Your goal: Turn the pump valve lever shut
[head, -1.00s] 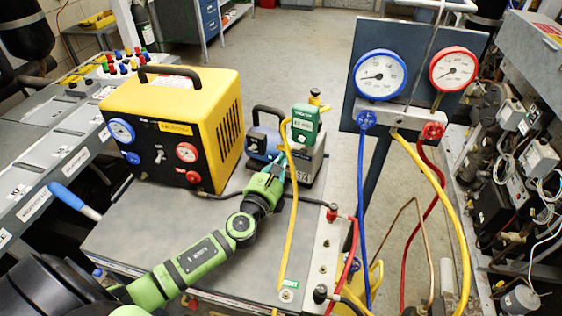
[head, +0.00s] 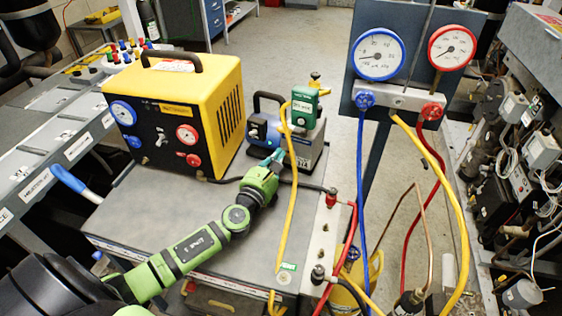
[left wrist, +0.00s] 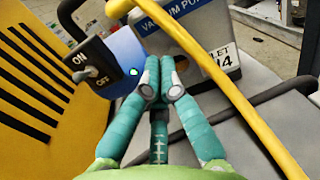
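The blue and grey vacuum pump (head: 308,150) stands on the grey cart top, with a green box (head: 304,105) above it. The pump's ON/OFF switch (left wrist: 90,72) is left of the fingertips. My right gripper is out of view.
A yellow and black machine (head: 185,120) stands left of the pump. A yellow hose (head: 290,195) hangs past the pump's front, close to my left gripper. A gauge panel (head: 405,65) with blue, yellow and red hoses stands to the right. The front cart top (head: 150,215) is mostly clear.

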